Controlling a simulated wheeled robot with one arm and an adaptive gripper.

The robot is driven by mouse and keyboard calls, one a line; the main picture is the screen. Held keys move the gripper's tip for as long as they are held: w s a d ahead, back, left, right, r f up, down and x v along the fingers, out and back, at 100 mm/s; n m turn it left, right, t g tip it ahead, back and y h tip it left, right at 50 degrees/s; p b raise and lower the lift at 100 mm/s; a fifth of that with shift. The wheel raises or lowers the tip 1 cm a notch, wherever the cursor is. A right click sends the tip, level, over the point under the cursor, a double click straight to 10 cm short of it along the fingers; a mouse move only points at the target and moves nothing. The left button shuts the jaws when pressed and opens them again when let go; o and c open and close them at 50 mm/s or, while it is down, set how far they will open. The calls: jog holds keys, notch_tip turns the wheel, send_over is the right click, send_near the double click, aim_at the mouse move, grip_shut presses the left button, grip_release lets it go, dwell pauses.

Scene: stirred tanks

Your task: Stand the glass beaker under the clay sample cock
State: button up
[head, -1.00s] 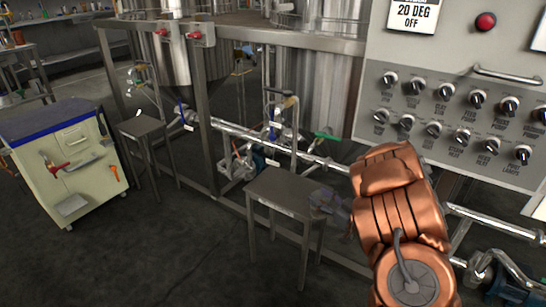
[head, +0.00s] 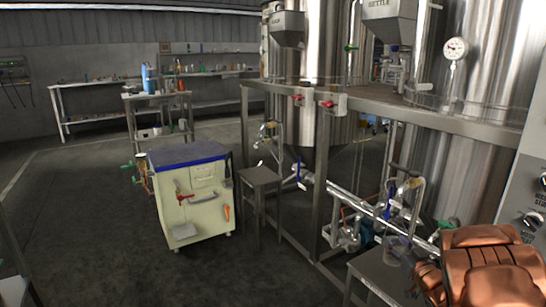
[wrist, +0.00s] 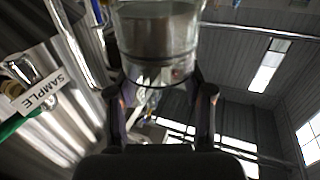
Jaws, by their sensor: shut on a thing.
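My gripper (wrist: 160,100) is shut on the glass beaker (wrist: 158,38), a clear cylinder between the two fingers in the wrist view. In the head view the beaker (head: 396,246) shows at lower right, above or close to a small steel stand (head: 385,275); contact cannot be told. My copper-coloured arm hides most of the gripper there. Sample cocks with blue handles show on the pipework, one at the left tank (head: 299,172) and one at the middle (head: 388,212). A white SAMPLE tag (wrist: 42,92) and a green handle (wrist: 12,128) show in the wrist view. Which cock is the clay one cannot be read.
Another steel stand (head: 260,178) is at the left tank, beside a cream tool cabinet (head: 190,205) with a blue top. A steel frame (head: 322,190) and low pipes run along the tanks. Grey floor (head: 110,250) is open at left. Workbenches stand at the back.

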jog(key=w+a+r+m+h, duration=0.1)
jog(key=w+a+r, duration=0.35)
jog(key=a, duration=0.45)
jog(key=w+a+r+m+h, duration=0.1)
jog(key=w+a+r+h, duration=0.1)
jog(key=w+a+r, duration=0.5)
notch_tip(320, 180, up, 32)
jog(key=s+a+p, duration=0.2)
jog(key=p, duration=3.1)
jog(key=shift+s+r+p, duration=0.25)
jog(key=shift+s+p, duration=0.15)
jog(key=shift+a, duration=0.1)
